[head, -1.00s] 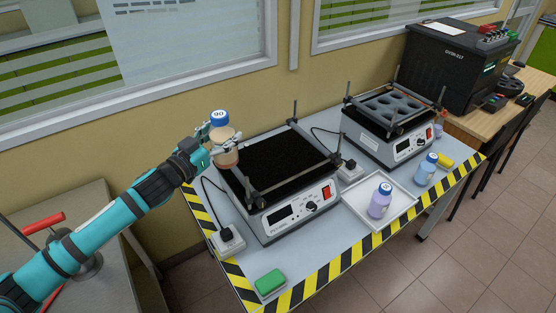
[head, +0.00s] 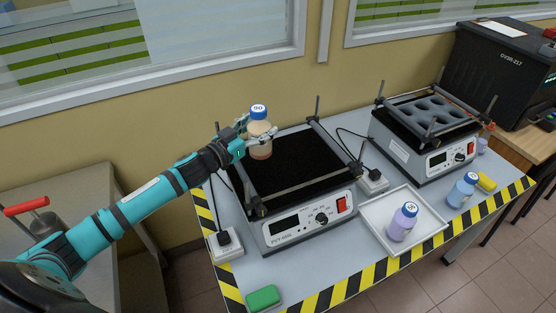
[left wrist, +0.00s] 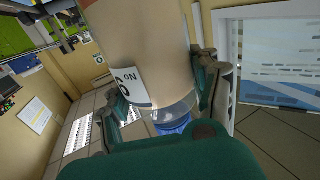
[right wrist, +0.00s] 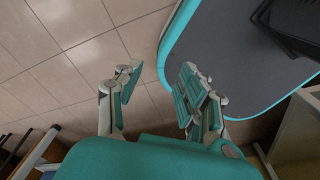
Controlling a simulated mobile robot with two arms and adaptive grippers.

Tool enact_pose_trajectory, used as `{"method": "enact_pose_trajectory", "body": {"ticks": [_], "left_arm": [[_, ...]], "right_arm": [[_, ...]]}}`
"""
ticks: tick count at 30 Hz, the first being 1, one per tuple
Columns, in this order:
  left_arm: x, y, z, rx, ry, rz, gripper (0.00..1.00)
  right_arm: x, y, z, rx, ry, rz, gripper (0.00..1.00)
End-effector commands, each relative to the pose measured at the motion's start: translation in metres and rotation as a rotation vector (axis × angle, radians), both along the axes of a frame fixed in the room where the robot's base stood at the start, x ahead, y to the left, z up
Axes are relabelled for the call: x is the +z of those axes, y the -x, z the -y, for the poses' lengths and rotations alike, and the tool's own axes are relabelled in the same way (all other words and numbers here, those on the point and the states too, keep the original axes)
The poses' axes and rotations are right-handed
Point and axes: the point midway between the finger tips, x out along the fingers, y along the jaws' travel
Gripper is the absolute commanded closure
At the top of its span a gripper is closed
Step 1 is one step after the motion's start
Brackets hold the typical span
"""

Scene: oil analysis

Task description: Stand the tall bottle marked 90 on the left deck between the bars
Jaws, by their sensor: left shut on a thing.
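The tall bottle marked 90 (head: 260,138) has a blue cap and an amber lower part. My left gripper (head: 254,139) is shut on it and holds it nearly upright over the left rear of the left deck. The bottle also fills the middle of the left wrist view (left wrist: 140,45), with part of its label showing. The left deck (head: 295,165) is a flat black top with bars along its edges, such as the front bar (head: 310,187). Whether the bottle's base touches the deck is hard to tell. My right gripper (right wrist: 155,100) is open and empty, away from the table.
A white tray (head: 372,212) with a purple bottle (head: 402,222) lies right of the left shaker. The right shaker (head: 425,120) has a holed rack. A green block (head: 263,298) lies at front left.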

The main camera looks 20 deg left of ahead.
Motion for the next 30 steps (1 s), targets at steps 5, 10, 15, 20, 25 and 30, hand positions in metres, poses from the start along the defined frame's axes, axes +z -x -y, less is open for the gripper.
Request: {"method": "enact_pose_trajectory", "body": {"ticks": [5,10,15,20,25,30], "left_arm": [[-0.032,0.0,0.001,0.001,0.005,-0.002,0.86],[-0.048,0.0,0.0,0.0,0.002,0.0,0.86],[-0.073,0.0,0.0,0.001,0.003,-0.001,0.86],[-0.082,0.0,0.001,-0.001,0.001,0.001,0.86],[-0.081,0.0,0.0,-0.001,0.0,0.001,0.86],[-0.086,0.0,0.0,0.0,-0.001,-0.002,0.35]], "right_arm": [[0.003,0.001,-0.006,0.002,-0.007,-0.002,0.6],[0.003,-0.011,-0.004,0.002,-0.006,0.017,0.6],[0.004,-0.017,0.0,0.002,-0.002,0.027,0.6],[0.004,-0.017,0.004,0.001,0.004,0.026,0.6],[0.004,-0.015,0.005,0.0,0.005,0.024,0.6],[0.002,-0.012,0.006,0.0,0.005,0.018,0.6]]}}
